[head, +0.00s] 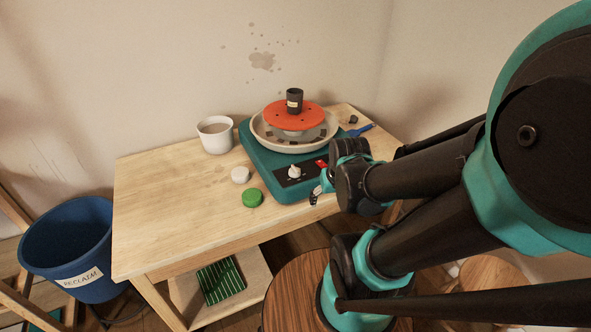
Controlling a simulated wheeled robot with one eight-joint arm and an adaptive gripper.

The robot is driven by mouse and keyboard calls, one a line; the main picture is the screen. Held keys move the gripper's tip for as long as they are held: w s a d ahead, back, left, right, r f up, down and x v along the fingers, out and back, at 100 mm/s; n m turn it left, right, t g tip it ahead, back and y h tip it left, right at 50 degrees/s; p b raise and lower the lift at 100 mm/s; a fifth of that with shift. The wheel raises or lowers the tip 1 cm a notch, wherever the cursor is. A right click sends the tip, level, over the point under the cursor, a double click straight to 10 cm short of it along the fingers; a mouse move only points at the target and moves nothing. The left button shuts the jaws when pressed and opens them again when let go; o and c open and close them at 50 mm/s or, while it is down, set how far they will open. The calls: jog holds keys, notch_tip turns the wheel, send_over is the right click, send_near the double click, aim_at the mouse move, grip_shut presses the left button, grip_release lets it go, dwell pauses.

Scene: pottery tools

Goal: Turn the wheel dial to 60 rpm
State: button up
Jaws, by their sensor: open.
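The pottery wheel (258,181) has a teal base and stands on the wooden table. Its white dial (294,171) sits on a black panel on the front face, with a red switch (321,163) to the right. The dial's pointer and the speed marks are too small to read. My gripper (316,196) is open and empty, just right of and in front of the dial, apart from it. My arm hides the wheel's right front corner.
An orange disc (294,114) with a dark cup (294,101) is on the wheel. A white pot (215,135), a white lump (240,175) and a green lid (252,197) stand left of it. The table's left half (160,210) is clear. A blue bucket (70,240) stands on the floor.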

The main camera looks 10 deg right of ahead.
jog(key=shift+w+r, duration=0.25)
jog(key=shift+c, duration=1.2)
jog(key=g, duration=0.4)
send_near(295, 168)
jog(key=shift+m, duration=0.5)
notch_tip(295, 168, down, 9)
jog(key=shift+w+f, duration=0.1)
jog(key=shift+f, duration=0.1)
jog(key=c, duration=1.2)
